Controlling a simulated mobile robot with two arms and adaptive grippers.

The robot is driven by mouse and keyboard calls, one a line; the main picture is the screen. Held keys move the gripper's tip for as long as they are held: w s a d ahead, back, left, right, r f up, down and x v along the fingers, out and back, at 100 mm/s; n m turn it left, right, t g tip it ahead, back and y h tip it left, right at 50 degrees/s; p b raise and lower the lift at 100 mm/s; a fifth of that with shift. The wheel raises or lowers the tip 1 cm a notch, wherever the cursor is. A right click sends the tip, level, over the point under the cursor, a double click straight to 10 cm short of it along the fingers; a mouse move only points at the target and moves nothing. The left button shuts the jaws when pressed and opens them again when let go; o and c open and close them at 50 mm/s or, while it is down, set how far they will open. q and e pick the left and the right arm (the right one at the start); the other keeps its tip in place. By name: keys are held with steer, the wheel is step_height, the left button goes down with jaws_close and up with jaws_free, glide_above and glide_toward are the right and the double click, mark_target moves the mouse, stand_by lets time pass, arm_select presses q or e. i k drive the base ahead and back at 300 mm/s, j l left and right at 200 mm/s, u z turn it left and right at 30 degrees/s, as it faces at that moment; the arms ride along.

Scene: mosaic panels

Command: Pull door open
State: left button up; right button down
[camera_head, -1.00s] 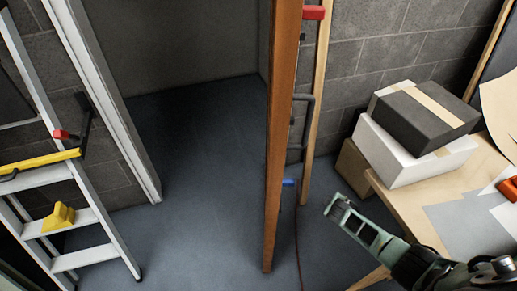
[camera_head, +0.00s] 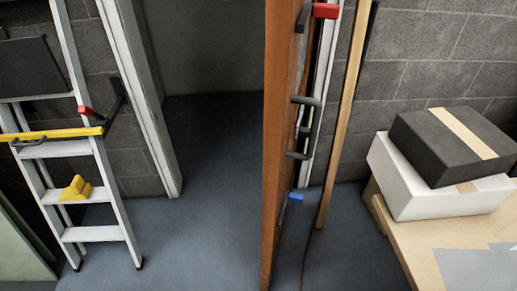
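The brown wooden door (camera_head: 277,150) stands open. I see it nearly edge-on, with a narrow strip of its right face showing. A dark grey handle (camera_head: 313,101) sticks out from that side, with a second grey bar (camera_head: 299,156) below it. The doorway (camera_head: 215,130) is open to the left of the door, showing dark blue-grey floor beyond. Neither of my grippers is in view.
A white ladder (camera_head: 95,149) with a yellow bar (camera_head: 60,134) stands left of the white door frame (camera_head: 150,110). Black (camera_head: 440,150) and white (camera_head: 400,185) boxes sit on a wooden table (camera_head: 400,240) at right.

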mark_target(289, 53)
steer(key=j+z, duration=0.5)
steer(key=j, duration=0.9)
steer(key=i, duration=0.05)
